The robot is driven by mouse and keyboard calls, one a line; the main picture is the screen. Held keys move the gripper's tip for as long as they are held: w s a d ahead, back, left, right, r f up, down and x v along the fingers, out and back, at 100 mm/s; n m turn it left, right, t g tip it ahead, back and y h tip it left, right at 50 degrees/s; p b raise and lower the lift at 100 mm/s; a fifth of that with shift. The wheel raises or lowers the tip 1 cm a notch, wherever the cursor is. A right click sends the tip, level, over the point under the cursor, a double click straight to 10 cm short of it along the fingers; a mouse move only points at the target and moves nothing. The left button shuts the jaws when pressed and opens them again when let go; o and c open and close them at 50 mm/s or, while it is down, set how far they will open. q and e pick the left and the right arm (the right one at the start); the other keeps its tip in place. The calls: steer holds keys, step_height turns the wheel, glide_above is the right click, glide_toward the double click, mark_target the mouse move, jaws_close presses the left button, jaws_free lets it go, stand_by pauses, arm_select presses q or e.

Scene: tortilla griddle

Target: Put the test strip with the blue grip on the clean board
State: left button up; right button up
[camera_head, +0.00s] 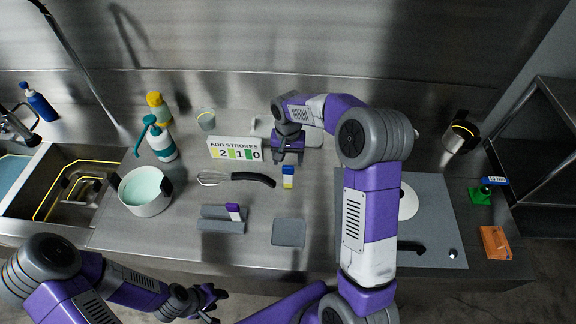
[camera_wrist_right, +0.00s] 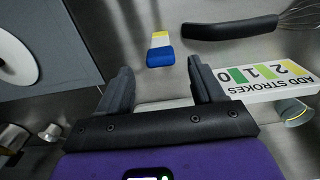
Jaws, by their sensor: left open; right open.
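The test strip with the blue grip (camera_head: 288,171) lies on the steel counter, its yellow and white end toward the front. In the right wrist view the strip (camera_wrist_right: 160,56) is just beyond the fingertips, between their lines and untouched. My right gripper (camera_head: 288,157) is open and empty, just behind the strip; its fingers also show in the wrist view (camera_wrist_right: 157,72). A small bare grey board (camera_head: 289,233) lies in front of the strip; I cannot tell if it is the clean board. My left gripper (camera_head: 207,299) is open and empty at the front edge.
A grey holder (camera_head: 220,226) has a purple-gripped strip (camera_head: 233,211) at it. A large grey surface (camera_head: 440,205) is right, partly behind my right arm. Counter between strip and small board is clear.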

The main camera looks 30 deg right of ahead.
step_height(320, 180, up, 7)
steer(key=shift+f, duration=0.15)
stand_by(0.5)
